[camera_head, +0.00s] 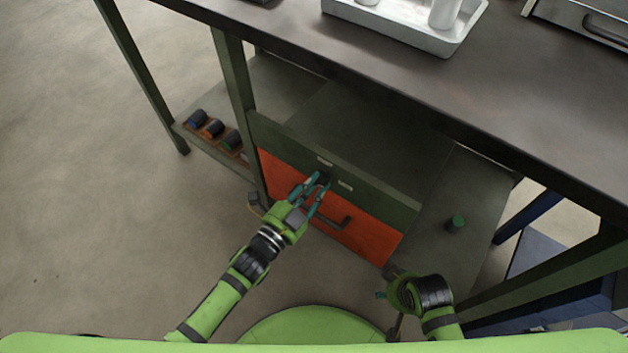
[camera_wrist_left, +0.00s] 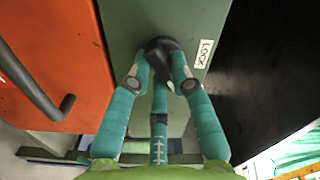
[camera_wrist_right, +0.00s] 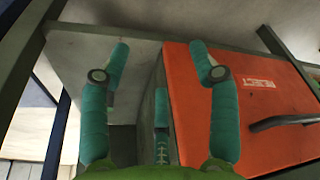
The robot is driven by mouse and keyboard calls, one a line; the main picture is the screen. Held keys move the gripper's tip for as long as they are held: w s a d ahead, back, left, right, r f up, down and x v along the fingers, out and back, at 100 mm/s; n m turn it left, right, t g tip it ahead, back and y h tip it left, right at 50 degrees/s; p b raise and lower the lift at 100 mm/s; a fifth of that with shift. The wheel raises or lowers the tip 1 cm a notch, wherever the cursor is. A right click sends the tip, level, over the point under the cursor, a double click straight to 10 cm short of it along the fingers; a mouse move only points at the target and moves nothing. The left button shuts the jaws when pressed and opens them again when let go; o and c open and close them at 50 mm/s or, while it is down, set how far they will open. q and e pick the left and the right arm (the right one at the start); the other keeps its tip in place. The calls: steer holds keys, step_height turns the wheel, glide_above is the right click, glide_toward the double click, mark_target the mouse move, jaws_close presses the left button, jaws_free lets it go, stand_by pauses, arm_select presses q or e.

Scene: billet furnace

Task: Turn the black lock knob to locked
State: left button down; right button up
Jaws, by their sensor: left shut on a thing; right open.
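The black lock knob (camera_wrist_left: 160,45) sits on the green rail above the orange drawer (camera_head: 370,232). My left gripper (camera_wrist_left: 163,72) is shut on the knob, with teal fingers on both sides of it. A white LOCK label (camera_wrist_left: 206,54) is to the right of the knob in the left wrist view. In the head view my left gripper (camera_head: 319,187) partly hides the knob, and two small labels flank it. My right gripper (camera_wrist_right: 161,60) is open and empty beside the drawer unit's corner; its fingers are mostly hidden in the head view.
The drawer's dark bar handle (camera_wrist_left: 64,106) sticks out close to my left gripper. A dark tabletop (camera_head: 300,50) overhangs above, with a white tray (camera_head: 430,43) on it. A green cylinder (camera_head: 456,222) stands on the lower shelf. Coloured spools (camera_head: 212,129) sit at left.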

arm_select(q)
steer(key=n+p, duration=0.3)
steer(key=n, duration=0.3)
steer(key=shift+r, duration=0.2)
steer(key=n+p, duration=0.1)
steer(key=n, duration=0.4)
steer(key=shift+n, duration=0.4)
arm_select(e)
step_height(320, 180, down, 8)
steer(key=s, duration=0.2)
steer(key=shift+s+d, duration=0.15)
steer(key=shift+d, duration=0.15)
arm_select(q)
steer(key=shift+d, duration=0.1)
arm_select(e)
steer(key=shift+f, duration=0.15)
arm_select(q)
steer(key=c, duration=1.1)
jaws_free()
steer(key=shift+s, duration=0.15)
steer(key=v, duration=1.2)
